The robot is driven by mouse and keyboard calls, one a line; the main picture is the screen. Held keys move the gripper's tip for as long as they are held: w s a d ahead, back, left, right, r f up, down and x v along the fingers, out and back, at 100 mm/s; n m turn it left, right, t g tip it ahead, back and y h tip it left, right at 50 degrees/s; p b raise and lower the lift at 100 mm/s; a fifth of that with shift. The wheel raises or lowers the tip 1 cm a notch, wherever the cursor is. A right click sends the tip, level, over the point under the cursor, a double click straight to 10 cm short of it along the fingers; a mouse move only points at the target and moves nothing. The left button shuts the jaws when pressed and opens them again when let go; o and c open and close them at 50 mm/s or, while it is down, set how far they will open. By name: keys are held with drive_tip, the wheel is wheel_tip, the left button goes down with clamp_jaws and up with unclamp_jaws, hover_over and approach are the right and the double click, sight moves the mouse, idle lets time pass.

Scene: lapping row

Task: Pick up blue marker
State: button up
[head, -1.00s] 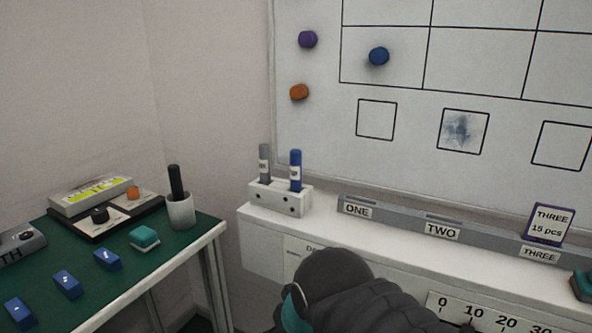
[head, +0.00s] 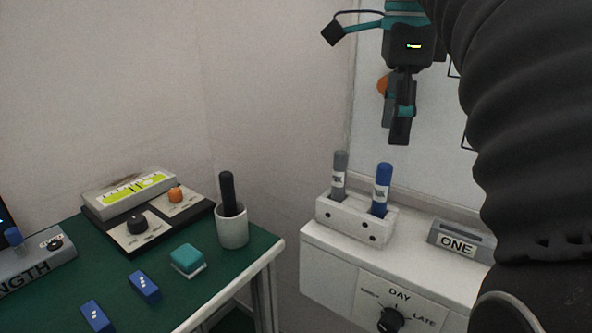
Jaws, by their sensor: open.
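The blue marker (head: 382,188) stands upright in a white holder block (head: 357,218) on the white ledge, in the right-hand hole. A grey marker (head: 339,175) stands in the left-hand hole of the same block. My gripper (head: 399,138) points down above the holder, in front of the whiteboard. It is open and empty, apart from the blue marker, with its fingertips a little above and to the right of the marker's top in the picture. The gap between the fingers is seen nearly edge-on.
My dark arm fills the right side. A grey bar marked ONE (head: 462,241) lies right of the holder. A dial marked DAY (head: 390,319) is on the ledge front. The green table (head: 243,263) at left carries a white cup (head: 232,229) with a black rod and several blue blocks.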

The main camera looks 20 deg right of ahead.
sight(388, 167)
drive_tip(key=shift+w+d, duration=0.1)
drive_tip(key=shift+d, duration=0.05)
wheel_tip(388, 167, down, 8)
drive_tip(key=b, duration=0.2)
drive_tip(key=shift+b, duration=0.35)
drive_tip(key=shift+w+f+b, duration=0.2)
drive_tip(key=shift+f+b, duration=0.1)
drive_tip(key=shift+f, duration=1)
drive_tip(key=shift+w+f+b, duration=0.15)
drive_tip(key=shift+f+b, duration=0.1)
drive_tip(key=shift+f, duration=1.05)
clamp_jaws()
